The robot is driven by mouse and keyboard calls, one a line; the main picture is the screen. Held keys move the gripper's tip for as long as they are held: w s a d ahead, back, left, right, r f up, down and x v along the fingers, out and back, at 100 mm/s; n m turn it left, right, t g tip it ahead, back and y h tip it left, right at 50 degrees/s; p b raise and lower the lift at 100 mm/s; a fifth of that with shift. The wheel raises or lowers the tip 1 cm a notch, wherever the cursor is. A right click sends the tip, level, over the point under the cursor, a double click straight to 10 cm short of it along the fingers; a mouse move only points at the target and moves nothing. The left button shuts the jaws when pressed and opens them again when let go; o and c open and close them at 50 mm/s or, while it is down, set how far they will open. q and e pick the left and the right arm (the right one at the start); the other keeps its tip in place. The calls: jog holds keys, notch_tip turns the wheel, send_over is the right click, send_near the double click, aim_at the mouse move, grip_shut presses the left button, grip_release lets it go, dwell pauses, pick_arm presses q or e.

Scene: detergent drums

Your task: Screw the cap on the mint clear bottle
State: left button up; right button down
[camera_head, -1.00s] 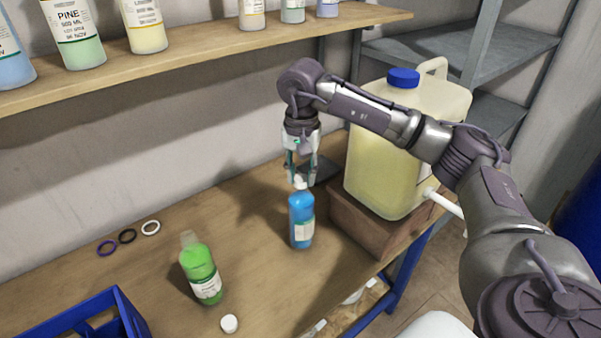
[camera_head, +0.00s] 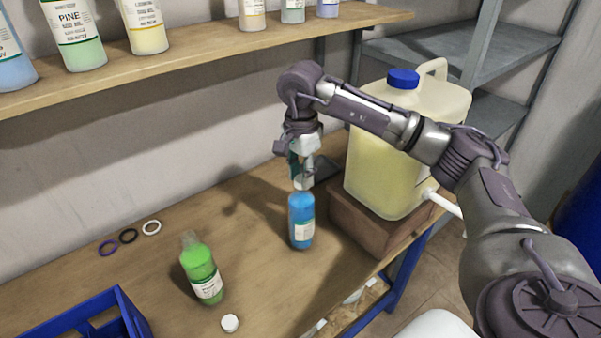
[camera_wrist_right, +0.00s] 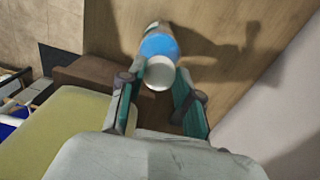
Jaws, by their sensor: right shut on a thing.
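A blue bottle (camera_head: 301,222) with a pale label stands upright on the workbench. A white cap (camera_wrist_right: 159,76) sits at its top, between the fingers of my right gripper (camera_head: 303,180); whether it is threaded on cannot be told. The wrist view shows the right gripper (camera_wrist_right: 160,78) from above, shut on the cap, with the blue bottle (camera_wrist_right: 160,45) beyond it. A green bottle (camera_head: 201,272) with an open, clear neck stands to the left. A loose white cap (camera_head: 229,323) lies near it. My left gripper is out of view.
A pale yellow jug (camera_head: 385,160) with a blue lid stands on a brown block (camera_head: 372,222) close to the right of the blue bottle. A shelf (camera_head: 200,50) with bottles hangs above.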

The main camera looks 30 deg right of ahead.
jog(key=m, duration=0.4)
jog(key=shift+s+f+m, duration=0.1)
jog(key=shift+f+m, duration=0.2)
jog(key=shift+f, duration=0.1)
jog(key=m+p, duration=0.1)
jog(key=m, duration=0.2)
jog(key=shift+d+m, duration=0.1)
jog(key=shift+m, duration=1.3)
jog(key=c, duration=1)
grip_release()
jog(key=shift+r, duration=0.1)
jog(key=shift+w+r, duration=0.15)
jog(key=shift+w, duration=0.05)
